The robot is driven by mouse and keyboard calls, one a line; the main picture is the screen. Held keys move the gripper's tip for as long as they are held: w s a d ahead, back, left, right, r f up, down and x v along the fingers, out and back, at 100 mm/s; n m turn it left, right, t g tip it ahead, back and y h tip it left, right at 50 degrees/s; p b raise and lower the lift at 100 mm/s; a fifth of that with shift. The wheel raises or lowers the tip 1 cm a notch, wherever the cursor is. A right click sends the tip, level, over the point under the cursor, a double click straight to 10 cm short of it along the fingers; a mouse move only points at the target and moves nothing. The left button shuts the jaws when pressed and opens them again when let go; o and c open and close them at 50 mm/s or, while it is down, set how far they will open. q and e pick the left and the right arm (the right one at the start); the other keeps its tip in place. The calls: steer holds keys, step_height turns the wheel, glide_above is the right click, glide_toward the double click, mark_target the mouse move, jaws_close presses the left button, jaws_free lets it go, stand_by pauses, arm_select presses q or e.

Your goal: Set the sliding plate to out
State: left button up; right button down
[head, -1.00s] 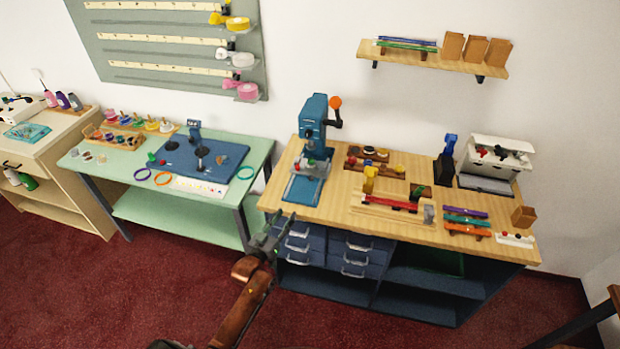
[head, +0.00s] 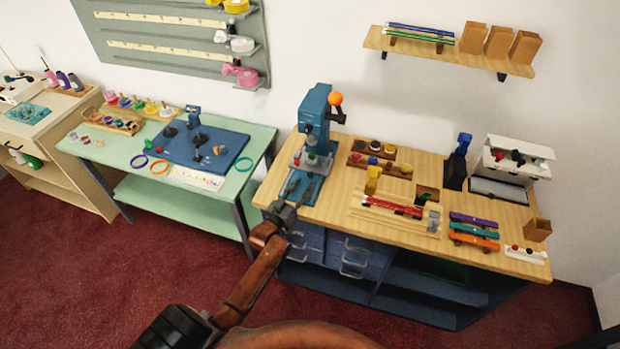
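The blue press (head: 316,112) with an orange-knobbed lever stands at the left end of the wooden bench. Its flat blue sliding plate (head: 312,190) lies at its base, toward the bench's front edge. My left gripper (head: 296,186) reaches up from below and covers part of the plate's front. Its fingers are dark and small against the plate; I cannot tell whether they touch it or how far apart they are. My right gripper is not in view.
On the wooden bench (head: 340,210), right of the press, are a rack of knobs (head: 380,160), a red-railed jig (head: 395,207), coloured bars (head: 474,232) and a white machine (head: 513,160). A green table (head: 120,160) stands left. Bench drawers (head: 350,258) are below.

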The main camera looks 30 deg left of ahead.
mark_target(307, 183)
arm_select(q)
steer(key=w, duration=0.3)
steer(key=shift+w+a+f, duration=0.1)
steer(key=shift+w+a, duration=0.2)
steer(key=shift+w, duration=0.45)
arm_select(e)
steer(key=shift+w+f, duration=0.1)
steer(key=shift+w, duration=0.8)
arm_select(q)
jaws_close()
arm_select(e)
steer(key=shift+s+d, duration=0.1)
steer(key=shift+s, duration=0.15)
